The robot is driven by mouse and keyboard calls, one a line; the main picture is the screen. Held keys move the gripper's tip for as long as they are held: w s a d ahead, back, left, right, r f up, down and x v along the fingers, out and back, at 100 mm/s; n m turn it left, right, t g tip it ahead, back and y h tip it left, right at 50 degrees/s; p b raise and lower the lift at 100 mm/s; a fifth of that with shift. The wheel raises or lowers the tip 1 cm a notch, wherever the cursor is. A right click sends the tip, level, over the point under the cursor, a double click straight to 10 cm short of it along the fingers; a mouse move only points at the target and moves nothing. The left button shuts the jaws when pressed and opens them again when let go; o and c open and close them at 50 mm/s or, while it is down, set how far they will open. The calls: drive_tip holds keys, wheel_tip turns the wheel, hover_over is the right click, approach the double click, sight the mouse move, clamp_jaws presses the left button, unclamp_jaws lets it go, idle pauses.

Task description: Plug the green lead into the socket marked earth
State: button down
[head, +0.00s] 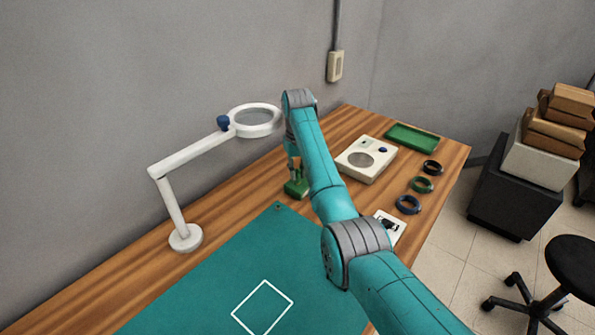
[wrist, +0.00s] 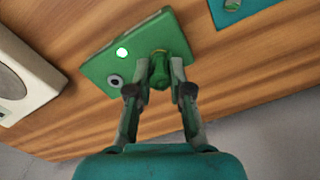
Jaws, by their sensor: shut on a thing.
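My gripper (wrist: 158,88) is shut on a green rounded piece (wrist: 159,70) at the face of a small green box (wrist: 100,64). In the wrist view the box has a bright green light and a dark round fitting beside the jaws. In the head view my gripper (head: 294,170) points down at the green box (head: 296,188), which stands on the wooden table. I cannot tell whether the held piece is a plug of the green lead. A green coil (head: 421,184) lies at the table's right. No earth marking is readable.
A black coil (head: 432,167) and a blue coil (head: 408,205) lie beside the green one. A white device (head: 351,167), a green tray (head: 412,138), a magnifier lamp (head: 186,238) and a teal mat (head: 215,275) share the table (head: 130,282). My arm covers part of the table.

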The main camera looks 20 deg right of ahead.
drive_tip(key=c, duration=1)
unclamp_jaws()
drive_tip(key=shift+f, duration=0.1)
